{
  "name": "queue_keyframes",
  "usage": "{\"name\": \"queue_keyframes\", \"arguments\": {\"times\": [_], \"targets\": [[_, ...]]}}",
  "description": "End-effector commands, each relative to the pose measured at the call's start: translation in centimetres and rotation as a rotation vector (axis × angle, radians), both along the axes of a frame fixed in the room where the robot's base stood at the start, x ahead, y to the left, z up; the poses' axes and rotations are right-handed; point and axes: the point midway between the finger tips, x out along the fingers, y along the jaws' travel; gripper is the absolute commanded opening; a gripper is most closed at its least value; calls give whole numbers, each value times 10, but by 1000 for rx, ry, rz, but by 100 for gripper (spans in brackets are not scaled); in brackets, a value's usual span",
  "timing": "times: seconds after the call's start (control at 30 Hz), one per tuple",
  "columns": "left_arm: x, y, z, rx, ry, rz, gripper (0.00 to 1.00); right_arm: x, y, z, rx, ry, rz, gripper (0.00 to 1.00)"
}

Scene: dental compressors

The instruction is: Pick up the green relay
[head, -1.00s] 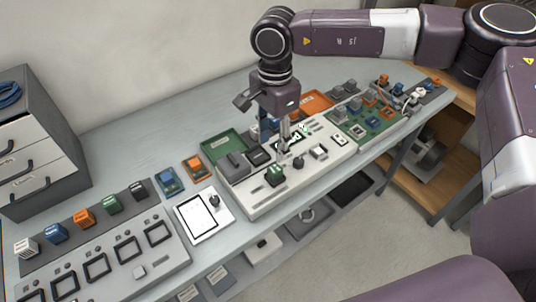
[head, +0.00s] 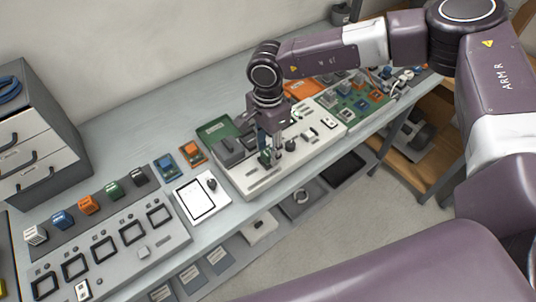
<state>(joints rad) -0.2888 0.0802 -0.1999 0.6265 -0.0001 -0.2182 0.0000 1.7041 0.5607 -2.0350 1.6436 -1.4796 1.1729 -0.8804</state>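A small green relay (head: 266,158) sits on the front part of the white test unit (head: 262,182), next to a dark round knob. My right gripper (head: 270,151) points down from above, with its fingertips right at this relay and partly covering it. I cannot tell whether the fingers touch it or have closed on it. My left gripper is out of view.
A grey panel with square sockets (head: 131,232) lies at the front left. A white tablet-like pad (head: 200,199), an orange block (head: 191,152) and a blue block (head: 168,166) lie left of the test unit. A green circuit board (head: 358,104) lies to its right. A drawer cabinet (head: 40,140) stands far left.

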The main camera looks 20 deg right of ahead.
Motion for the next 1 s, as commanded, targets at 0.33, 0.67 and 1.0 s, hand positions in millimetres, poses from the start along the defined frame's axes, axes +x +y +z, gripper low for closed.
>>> {"name": "queue_keyframes", "arguments": {"times": [0.33, 0.67, 1.0], "targets": [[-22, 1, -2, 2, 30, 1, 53, 0, 0, 0, 1, 0, 0, 0], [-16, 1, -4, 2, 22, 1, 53, 1, 1, 6, 3, -2, 0, 0], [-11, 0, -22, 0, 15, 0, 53, 2, 1, 67, 5, -7, 0, 0]]}}
